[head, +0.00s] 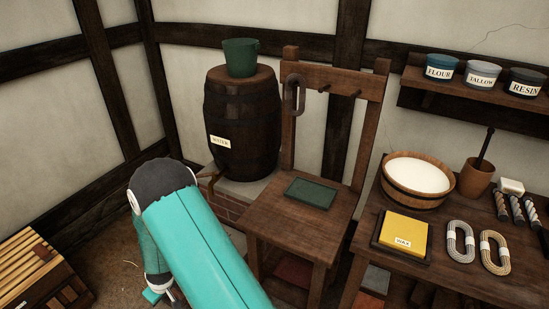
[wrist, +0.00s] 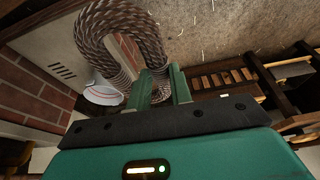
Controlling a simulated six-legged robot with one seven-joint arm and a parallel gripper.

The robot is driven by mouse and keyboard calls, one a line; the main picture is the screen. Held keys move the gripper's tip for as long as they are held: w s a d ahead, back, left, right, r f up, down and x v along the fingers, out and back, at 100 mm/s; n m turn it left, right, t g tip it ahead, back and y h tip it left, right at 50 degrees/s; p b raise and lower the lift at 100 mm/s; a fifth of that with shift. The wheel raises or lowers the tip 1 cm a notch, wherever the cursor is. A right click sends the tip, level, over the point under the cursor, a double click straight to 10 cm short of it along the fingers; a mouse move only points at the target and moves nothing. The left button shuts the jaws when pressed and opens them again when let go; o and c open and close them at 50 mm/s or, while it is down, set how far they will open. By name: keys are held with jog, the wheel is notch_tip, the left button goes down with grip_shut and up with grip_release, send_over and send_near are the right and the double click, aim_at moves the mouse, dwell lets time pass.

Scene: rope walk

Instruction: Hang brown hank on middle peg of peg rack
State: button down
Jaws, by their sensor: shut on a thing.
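The brown hank (wrist: 118,22), a thick loop of brown-and-pale braided rope, shows in the wrist view. My gripper (wrist: 160,86) is shut on one side of it, and the loop arches up and left beyond the fingers. In the head view my arm reaches down at the lower left, and the hank does not show there. The peg rack (head: 335,78) is a dark wooden board between two posts behind a small table. A grey hank (head: 301,95) hangs on its left peg. The middle peg (head: 324,88) and the right peg (head: 356,94) are bare.
A green tray (head: 310,192) lies on the small table (head: 300,225) below the rack. A barrel (head: 243,125) with a green bucket (head: 240,57) stands left. The right bench holds a bowl (head: 417,182), wax (head: 403,237), a grey hank (head: 460,242) and a tan hank (head: 485,243).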

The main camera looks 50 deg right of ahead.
jog(key=w+d+r, duration=0.1)
jog(key=w+d+r+n+g, duration=0.1)
jog(key=d+r, duration=0.1)
jog(key=w+d+r+n, duration=0.1)
jog(key=d, duration=0.1)
jog(key=shift+w+d+r, duration=0.1)
jog(key=shift+w+r, duration=0.15)
jog(key=shift+w, duration=0.15)
jog(key=s+d+r+n+g+h, duration=0.15)
jog(key=d+r+n, duration=0.35)
jog(key=d+r, duration=0.55)
jog(key=d+r+n+g+h, duration=0.3)
jog(key=d+r+n, duration=0.35)
jog(key=d, duration=0.75)
jog(key=s+d+r+n+t+h, duration=0.2)
jog(key=s+d+r+h, duration=0.2)
jog(key=s+d+r, duration=0.9)
jog(key=s+d+r+n+t+h, duration=0.25)
jog(key=s+d+r, duration=0.8)
jog(key=r, duration=0.55)
jog(key=w+d+f, duration=0.2)
jog(key=d, duration=1)
jog(key=shift+w+d+g+h, duration=0.3)
jog(key=shift+w, duration=0.05)
